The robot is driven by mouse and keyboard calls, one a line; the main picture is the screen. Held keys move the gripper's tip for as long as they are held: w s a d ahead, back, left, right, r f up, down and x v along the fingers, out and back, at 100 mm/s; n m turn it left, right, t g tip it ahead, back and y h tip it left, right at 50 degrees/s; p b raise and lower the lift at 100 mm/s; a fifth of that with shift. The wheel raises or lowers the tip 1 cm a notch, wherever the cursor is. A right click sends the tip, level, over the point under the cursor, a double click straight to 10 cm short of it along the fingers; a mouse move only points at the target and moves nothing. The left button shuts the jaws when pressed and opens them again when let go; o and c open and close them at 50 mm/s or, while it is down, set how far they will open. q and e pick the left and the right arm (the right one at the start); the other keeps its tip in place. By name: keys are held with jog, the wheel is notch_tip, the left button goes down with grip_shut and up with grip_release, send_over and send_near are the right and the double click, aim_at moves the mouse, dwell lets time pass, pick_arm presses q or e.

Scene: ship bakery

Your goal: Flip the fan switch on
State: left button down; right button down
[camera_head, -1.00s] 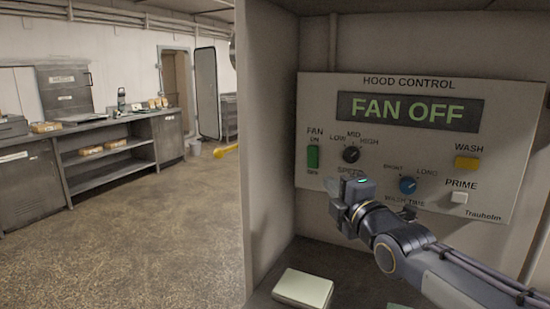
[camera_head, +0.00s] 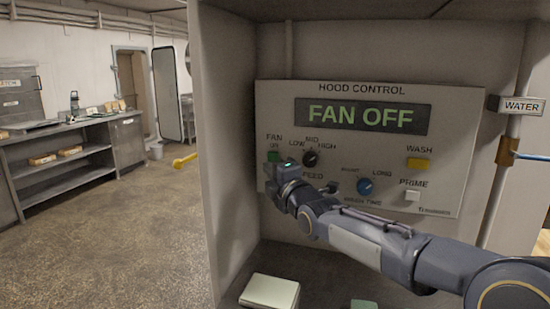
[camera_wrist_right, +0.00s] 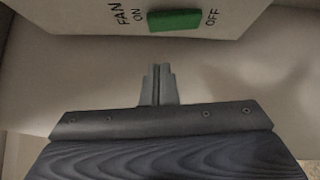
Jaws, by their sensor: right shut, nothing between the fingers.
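The hood control panel (camera_head: 455,150) is on the wall, and its display (camera_head: 361,116) reads "FAN OFF". The green fan switch (camera_head: 273,156) is at the panel's left, between its ON and OFF marks. My right gripper hides its lower part in the head view. The whole green switch (camera_wrist_right: 175,20) shows at the top of the right wrist view. My right gripper (camera_head: 270,186) is shut and empty, close to the panel's left side. In the right wrist view its closed fingers (camera_wrist_right: 157,72) appear just below the panel edge, apart from the switch in the picture. My left gripper is out of view.
The black speed knob (camera_head: 311,158), blue wash time knob (camera_head: 365,187), yellow wash button (camera_head: 418,164) and white prime button (camera_head: 412,195) are on the same panel. A pipe with a "WATER" sign (camera_head: 520,106) stands at right. A pale box (camera_head: 270,292) lies below.

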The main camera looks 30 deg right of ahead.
aim_at(270, 157)
jog(key=shift+w+d+r+p, duration=0.15)
jog(key=shift+w+d+p, duration=0.4)
jog(key=shift+w+d, duration=0.25)
jog(key=shift+w+d+r+p, duration=0.15)
jog(key=shift+w+d+p, duration=0.35)
jog(key=shift+w+d, duration=0.3)
jog(key=shift+w+d+r+m+g+p, duration=0.2)
jog(key=shift+r+m+g+p, duration=0.3)
jog(key=shift+p, duration=0.75)
jog(key=shift+f+b, duration=0.35)
jog(key=shift+b, duration=0.05)
jog(key=shift+a, duration=0.1)
